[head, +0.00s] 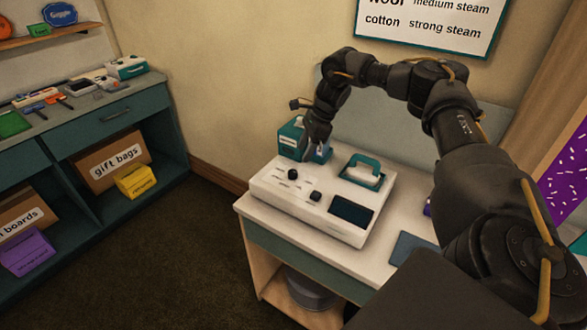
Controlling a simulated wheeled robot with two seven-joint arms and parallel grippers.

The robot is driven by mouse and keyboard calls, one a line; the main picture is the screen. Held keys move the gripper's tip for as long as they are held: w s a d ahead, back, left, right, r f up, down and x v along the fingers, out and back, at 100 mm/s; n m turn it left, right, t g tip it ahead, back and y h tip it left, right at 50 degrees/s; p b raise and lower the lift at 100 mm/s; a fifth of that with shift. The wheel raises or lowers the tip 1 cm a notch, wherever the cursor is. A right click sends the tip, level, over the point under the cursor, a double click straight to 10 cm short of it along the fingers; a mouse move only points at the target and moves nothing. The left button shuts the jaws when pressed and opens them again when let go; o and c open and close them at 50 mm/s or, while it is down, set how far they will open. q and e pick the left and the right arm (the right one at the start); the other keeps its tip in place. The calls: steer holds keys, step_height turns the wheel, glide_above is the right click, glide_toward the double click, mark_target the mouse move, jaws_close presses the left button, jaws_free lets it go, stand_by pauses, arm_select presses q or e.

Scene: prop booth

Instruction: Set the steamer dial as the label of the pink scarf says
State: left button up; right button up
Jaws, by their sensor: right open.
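The white steamer unit (275,193) sits on the small table, with two black knobs on its top panel. One knob (292,174) is toward the back left, the other (315,196) nearer the middle. Their pointer settings are too small to read. My right gripper (315,156) is open, fingers down, just above and behind the back-left knob, apart from it. A wall chart (425,22) reads "medium steam" beside a cut-off word that looks like wool, and "cotton strong steam". I see no pink scarf. My left gripper is out of view.
A teal-and-white box (290,138) stands behind the steamer, close to my right gripper. The small table (380,252) has a flat blue-grey item (412,247) at right. A teal shelf unit (120,106) with tools and boxes stands at left. Floor between is clear.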

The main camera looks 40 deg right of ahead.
mark_target(293, 172)
steer(key=p+x, duration=0.1)
steer(key=x, duration=0.7)
steer(key=shift+w+a+f, duration=0.15)
steer(key=shift+w+f, duration=0.05)
steer(key=shift+f, duration=0.1)
steer(key=c, duration=1)
steer(key=shift+r, duration=0.1)
